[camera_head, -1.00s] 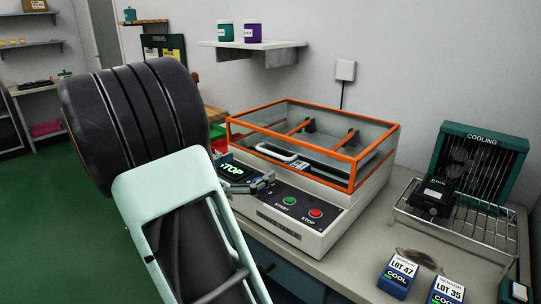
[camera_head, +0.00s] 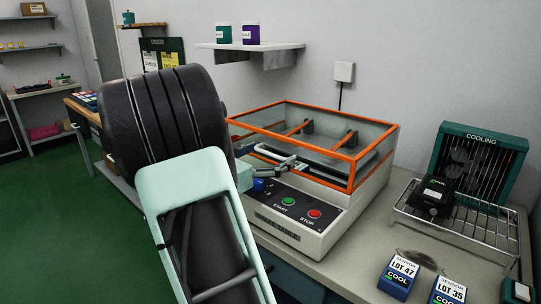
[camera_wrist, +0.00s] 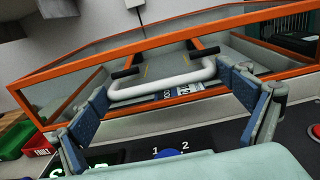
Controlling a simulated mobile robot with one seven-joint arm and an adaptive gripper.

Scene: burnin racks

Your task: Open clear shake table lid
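The clear shake table lid (camera_head: 330,139) has an orange frame and sits shut on the pale grey shake table (camera_head: 300,237). The lid also fills the wrist view, where its orange frame (camera_wrist: 150,42) crosses the picture. A white bar handle (camera_wrist: 165,82) is on the lid's front. My gripper (camera_head: 284,165) is at the front left of the lid in the head view. In the wrist view my gripper (camera_wrist: 163,88) is open, its two blue-grey fingers spread to either side of the handle. I cannot tell how much gap is left between fingers and handle.
Green start (camera_head: 290,201) and red stop (camera_head: 315,214) buttons are on the front panel, below my gripper. A wire rack (camera_head: 470,232) with a black device and a cooling unit (camera_head: 486,160) stand to the right. A wall shelf (camera_head: 255,45) hangs above and behind.

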